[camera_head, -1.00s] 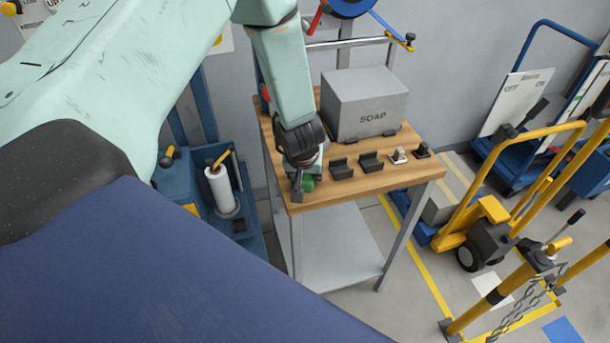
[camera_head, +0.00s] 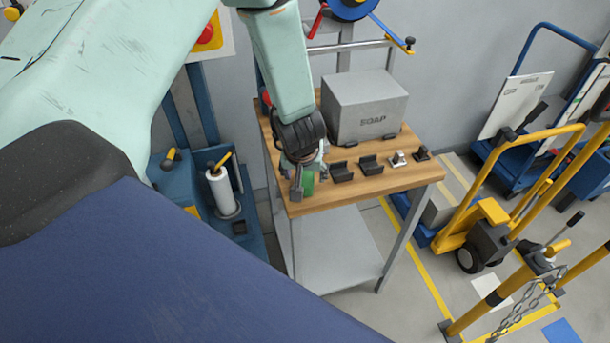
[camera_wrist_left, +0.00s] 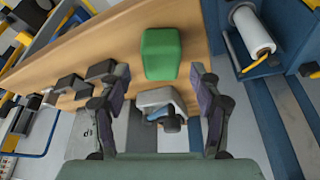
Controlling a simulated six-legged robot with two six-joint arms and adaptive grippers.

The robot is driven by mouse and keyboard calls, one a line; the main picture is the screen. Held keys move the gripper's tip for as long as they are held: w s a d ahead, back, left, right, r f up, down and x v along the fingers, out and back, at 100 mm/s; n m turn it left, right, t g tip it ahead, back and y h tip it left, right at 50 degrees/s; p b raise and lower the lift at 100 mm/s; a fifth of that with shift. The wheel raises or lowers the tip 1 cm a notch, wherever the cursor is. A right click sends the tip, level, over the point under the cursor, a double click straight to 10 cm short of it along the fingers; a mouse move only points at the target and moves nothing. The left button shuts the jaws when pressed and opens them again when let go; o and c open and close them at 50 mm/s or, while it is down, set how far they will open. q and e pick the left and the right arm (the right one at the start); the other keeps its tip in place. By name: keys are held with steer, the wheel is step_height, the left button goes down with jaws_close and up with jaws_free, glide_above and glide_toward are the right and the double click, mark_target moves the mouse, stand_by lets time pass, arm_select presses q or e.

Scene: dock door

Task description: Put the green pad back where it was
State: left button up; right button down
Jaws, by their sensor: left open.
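The green pad (camera_wrist_left: 162,54) lies on the wooden table top (camera_wrist_left: 100,45), ahead of my open left gripper (camera_wrist_left: 154,85) in the left wrist view. The fingers are spread wider than the pad, and it sits just beyond their tips. In the head view the pad (camera_head: 308,184) shows as a green patch beside the left gripper (camera_head: 302,190) at the table's left front. Whether a finger touches it cannot be told. A grey-white object (camera_wrist_left: 160,100) with a dark knob shows between the fingers in the wrist view. My right gripper is not in view.
Two black holders (camera_head: 343,171) and two small fixtures (camera_head: 398,158) stand right of the gripper. A grey SOAP box (camera_head: 365,110) stands behind them. A white roll (camera_head: 222,188) stands on blue equipment left of the table.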

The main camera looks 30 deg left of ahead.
arm_select(q)
steer(key=p+v, duration=0.2)
steer(key=v, duration=0.7)
steer(key=s+d+f+m+g, duration=0.1)
steer(key=s+d+f, duration=0.1)
steer(key=s+f, duration=0.3)
steer(key=s+d+f+m+g+h, duration=0.1)
steer(key=s+f, duration=0.4)
steer(key=s, duration=0.8)
steer(key=s+d+f+m+g+h, duration=0.1)
steer(key=s+d+f+m+g, duration=0.1)
steer(key=s+f, duration=0.3)
steer(key=s+d+m, duration=0.1)
steer(key=s, duration=0.3)
steer(key=shift+s+f, duration=0.15)
steer(key=shift+s, duration=0.2)
step_height(320, 180, down, 16)
steer(key=b, duration=1.5)
steer(key=shift+r, duration=0.25)
